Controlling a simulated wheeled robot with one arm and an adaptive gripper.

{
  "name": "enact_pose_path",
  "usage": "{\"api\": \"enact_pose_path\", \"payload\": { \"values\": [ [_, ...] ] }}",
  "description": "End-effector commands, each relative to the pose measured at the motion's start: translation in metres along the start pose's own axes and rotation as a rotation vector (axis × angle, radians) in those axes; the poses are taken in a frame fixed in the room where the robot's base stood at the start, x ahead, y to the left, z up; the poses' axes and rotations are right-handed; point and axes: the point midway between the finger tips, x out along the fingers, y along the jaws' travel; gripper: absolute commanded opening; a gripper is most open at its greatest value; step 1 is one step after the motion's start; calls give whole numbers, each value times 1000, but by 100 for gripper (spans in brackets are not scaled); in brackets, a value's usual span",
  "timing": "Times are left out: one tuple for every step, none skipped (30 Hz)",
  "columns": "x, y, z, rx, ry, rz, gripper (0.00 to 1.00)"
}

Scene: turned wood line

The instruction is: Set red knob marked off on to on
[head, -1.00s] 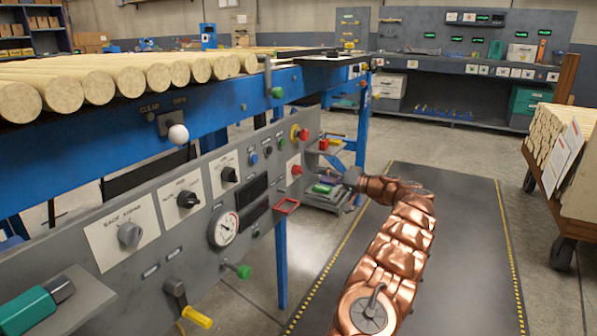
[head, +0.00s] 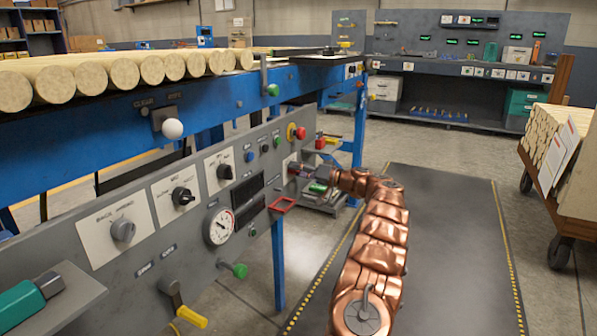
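My copper arm reaches from the lower right to the grey control panel. My gripper (head: 302,171) is at the panel's right end, in front of a small white plate (head: 287,163). The red knob on that plate is now mostly or wholly hidden by my gripper, and its marking cannot be read. The gripper's fingers are too small to tell whether they are open, or whether they touch the knob.
A red mushroom button on yellow (head: 296,132) sits just above. A red bracket (head: 282,205) and a green-knobbed lever (head: 238,270) stick out below left. Black selector knobs (head: 183,196) and a gauge (head: 220,227) are farther left. A loaded cart (head: 555,175) stands right; the dark mat (head: 450,240) is clear.

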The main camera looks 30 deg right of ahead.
Motion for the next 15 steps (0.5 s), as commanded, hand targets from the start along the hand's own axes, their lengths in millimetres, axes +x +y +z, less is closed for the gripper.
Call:
{"api": "enact_pose_path", "payload": {
  "values": [
    [0,0,0,0,0,0,46],
    [0,0,0,0,0,0,43],
    [0,0,0,0,0,0,39],
    [0,0,0,0,0,0,36],
    [0,0,0,0,0,0,32],
    [0,0,0,0,0,1,28],
    [0,0,0,0,0,1,25],
    [0,0,0,0,0,1,22],
    [0,0,0,0,0,1,18],
    [0,0,0,0,0,1,15],
    [0,0,0,0,0,1,12],
    [0,0,0,0,0,1,8],
    [0,0,0,0,0,0,4],
    [0,0,0,1,0,1,2],
    [0,0,0,1,0,1,2]
  ]
}}
